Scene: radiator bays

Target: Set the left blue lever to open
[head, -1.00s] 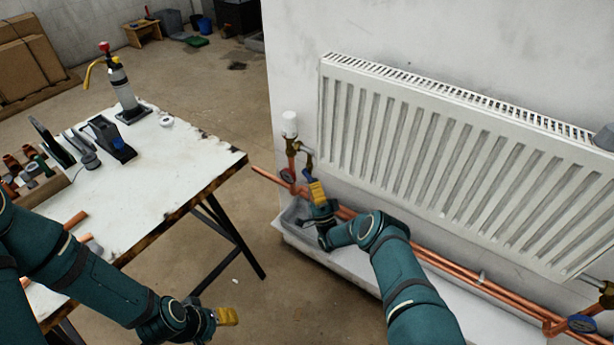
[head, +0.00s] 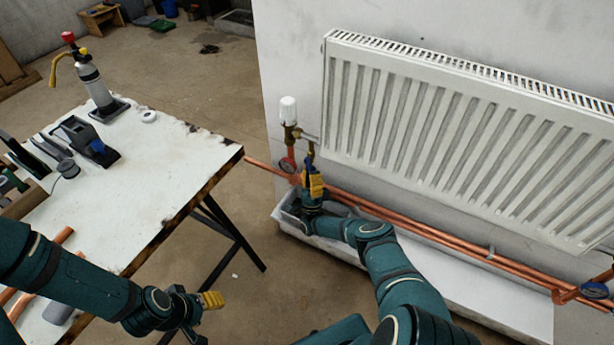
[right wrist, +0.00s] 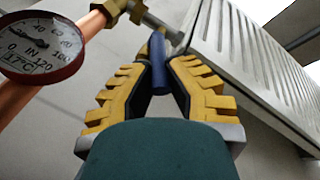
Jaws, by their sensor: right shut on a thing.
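The left blue lever (right wrist: 158,62) sits below the brass valve at the left end of the radiator. In the right wrist view its blue handle lies between the yellow fingers of my right gripper (right wrist: 158,78), which is shut on it. In the head view my right gripper (head: 313,180) is at the valve and mostly hides the lever. My left gripper (head: 213,299) hangs beside the table, away from the valve; the gap between its fingers does not show.
A round gauge (right wrist: 40,45) and copper pipe (right wrist: 92,25) stand close left of my right gripper. The white radiator (head: 450,140) is to the right, above long copper pipes (head: 420,230) and a trough. A workbench (head: 150,170) with tools stands at left.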

